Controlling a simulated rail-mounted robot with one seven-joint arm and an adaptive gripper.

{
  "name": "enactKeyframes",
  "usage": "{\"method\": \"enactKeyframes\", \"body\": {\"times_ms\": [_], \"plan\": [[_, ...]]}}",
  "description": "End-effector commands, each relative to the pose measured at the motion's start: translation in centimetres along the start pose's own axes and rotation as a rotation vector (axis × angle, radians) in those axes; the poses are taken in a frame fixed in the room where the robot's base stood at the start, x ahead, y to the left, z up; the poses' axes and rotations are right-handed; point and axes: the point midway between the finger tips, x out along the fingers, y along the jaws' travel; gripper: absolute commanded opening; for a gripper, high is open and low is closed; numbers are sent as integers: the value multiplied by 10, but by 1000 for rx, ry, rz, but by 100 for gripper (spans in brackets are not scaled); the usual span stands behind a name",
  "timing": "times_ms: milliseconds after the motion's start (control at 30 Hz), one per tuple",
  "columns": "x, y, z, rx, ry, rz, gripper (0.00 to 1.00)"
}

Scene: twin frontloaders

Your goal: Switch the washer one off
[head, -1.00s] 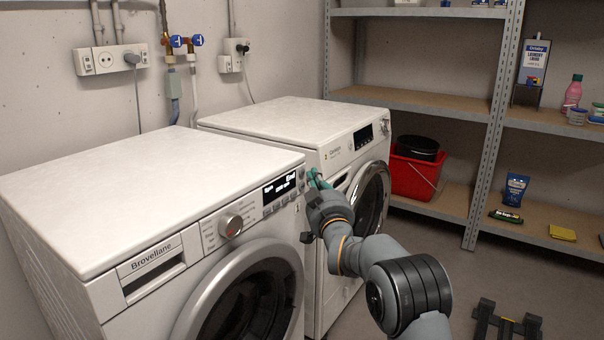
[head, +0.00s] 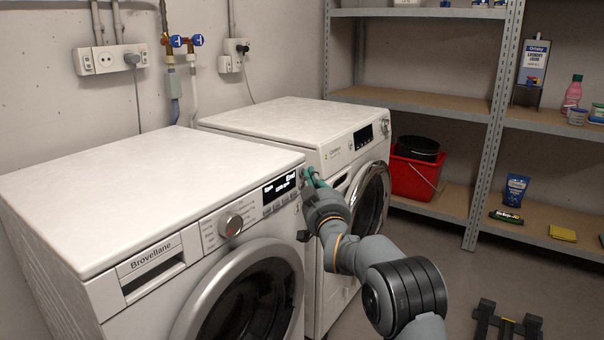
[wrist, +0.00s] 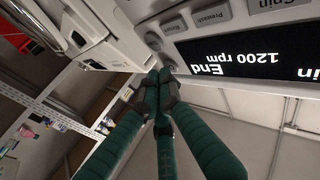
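The near washer (head: 150,200), labelled Brovellane, is white with a round knob (head: 230,226) and a lit display (head: 279,186) reading "End". The display also shows upside down in the wrist view (wrist: 245,62), with "1200 rpm". My gripper (head: 308,176) is at the right end of this washer's control panel, right of the display. In the wrist view the green fingers of my gripper (wrist: 160,78) are together, with nothing seen between them. Their tips are close to the panel by small round buttons (wrist: 152,40). Whether they touch a button I cannot tell.
A second white machine (head: 285,122) stands right behind the near washer, close to my gripper. Metal shelves (head: 480,150) with a red bucket (head: 412,178) stand at the back right. The floor (head: 440,250) between them is mostly clear.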

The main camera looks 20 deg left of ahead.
Motion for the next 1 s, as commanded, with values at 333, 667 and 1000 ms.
{"method": "enactKeyframes", "body": {"times_ms": [333,667,1000], "plan": [[2,-2,1,0,-1,0,0],[-3,3,3,0,1,0,0],[-6,6,0,0,-1,0,0]]}}
